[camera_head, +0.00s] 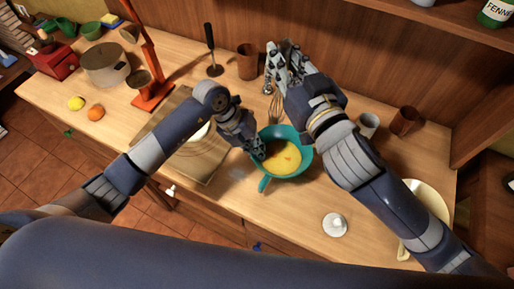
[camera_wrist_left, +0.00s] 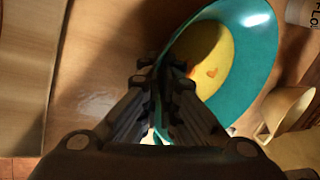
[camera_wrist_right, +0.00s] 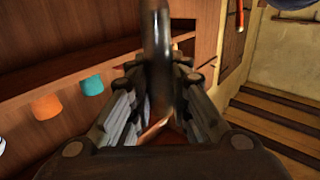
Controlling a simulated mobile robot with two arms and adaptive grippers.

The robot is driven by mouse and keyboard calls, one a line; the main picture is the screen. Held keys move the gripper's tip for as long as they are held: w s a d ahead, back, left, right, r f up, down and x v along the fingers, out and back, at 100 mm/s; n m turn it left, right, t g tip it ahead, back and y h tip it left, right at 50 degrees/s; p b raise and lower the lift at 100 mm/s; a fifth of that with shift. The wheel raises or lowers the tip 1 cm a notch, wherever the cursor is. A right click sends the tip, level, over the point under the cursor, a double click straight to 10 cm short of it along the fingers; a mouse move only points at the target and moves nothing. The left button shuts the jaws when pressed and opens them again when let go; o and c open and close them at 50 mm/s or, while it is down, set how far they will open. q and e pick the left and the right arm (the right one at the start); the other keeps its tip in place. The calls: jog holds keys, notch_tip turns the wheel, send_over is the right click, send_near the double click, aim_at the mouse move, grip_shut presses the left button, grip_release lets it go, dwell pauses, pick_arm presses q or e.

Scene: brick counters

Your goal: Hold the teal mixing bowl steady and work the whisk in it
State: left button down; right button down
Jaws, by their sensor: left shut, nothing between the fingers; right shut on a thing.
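The teal mixing bowl (camera_head: 306,153) stands on the counter with yellow contents, its handle pointing to the front. It also fills the upper right of the left wrist view (camera_wrist_left: 252,82). My left gripper (camera_head: 259,152) is at the bowl's left rim. Its fingers (camera_wrist_left: 160,80) are shut with nothing between them; whether they touch the rim I cannot tell. My right gripper (camera_head: 281,58) is shut on the whisk (camera_head: 276,104), behind and above the bowl. The whisk's wires hang down near the bowl's far rim. Its dark handle (camera_wrist_right: 157,45) stands between my fingers in the right wrist view.
A board (camera_head: 205,165) lies left of the bowl, partly under my left arm. A white knobbed object (camera_head: 335,225) is at the front right. A brown cup (camera_head: 247,63) stands behind; a grey mug (camera_head: 368,125) and a brown mug (camera_head: 406,121) stand at the right.

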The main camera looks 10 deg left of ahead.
notch_tip(320, 180, down, 16)
jog(key=s+d, duration=0.2)
jog(key=shift+d+r, duration=0.15)
jog(key=shift+r, duration=0.05)
dwell(1.2)
jog(key=shift+w, duration=0.1)
